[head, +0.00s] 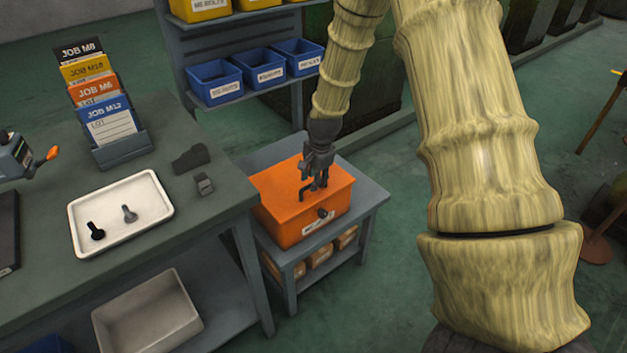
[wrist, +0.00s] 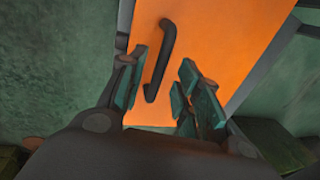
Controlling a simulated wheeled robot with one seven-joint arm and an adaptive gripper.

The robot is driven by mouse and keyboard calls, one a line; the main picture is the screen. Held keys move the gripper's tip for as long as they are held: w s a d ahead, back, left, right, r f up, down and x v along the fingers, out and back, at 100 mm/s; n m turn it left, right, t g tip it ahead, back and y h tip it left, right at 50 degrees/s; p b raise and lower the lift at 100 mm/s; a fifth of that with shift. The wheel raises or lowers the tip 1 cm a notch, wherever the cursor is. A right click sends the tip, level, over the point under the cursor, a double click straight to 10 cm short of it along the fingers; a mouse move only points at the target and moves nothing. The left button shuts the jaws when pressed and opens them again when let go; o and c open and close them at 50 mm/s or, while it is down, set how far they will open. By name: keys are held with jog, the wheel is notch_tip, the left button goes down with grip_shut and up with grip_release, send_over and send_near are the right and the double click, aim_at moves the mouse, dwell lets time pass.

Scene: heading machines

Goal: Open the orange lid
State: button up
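The orange lid (head: 284,186) is the flat top of an orange box (head: 290,228) on a low grey stand, and it looks closed. A dark knob or latch (head: 322,212) sits on the box's front. My gripper (head: 314,186) is above the lid, pointing down. In the wrist view the lid (wrist: 215,60) fills the middle, with a black bar handle (wrist: 160,60) on it. My gripper (wrist: 158,97) is open there, its two teal-padded fingers apart. The handle's near end lies between the fingers in the picture; I cannot tell whether they touch it.
A workbench (head: 195,230) on the left holds a white tray (head: 165,225) with two bolts and a rack of job cards (head: 110,120). Blue bins (head: 255,75) stand on a shelf behind the box. Green floor (head: 385,270) is open to the stand's right.

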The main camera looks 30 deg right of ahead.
jog(key=shift+w+f, duration=0.1)
jog(key=shift+f, duration=0.5)
grip_shut()
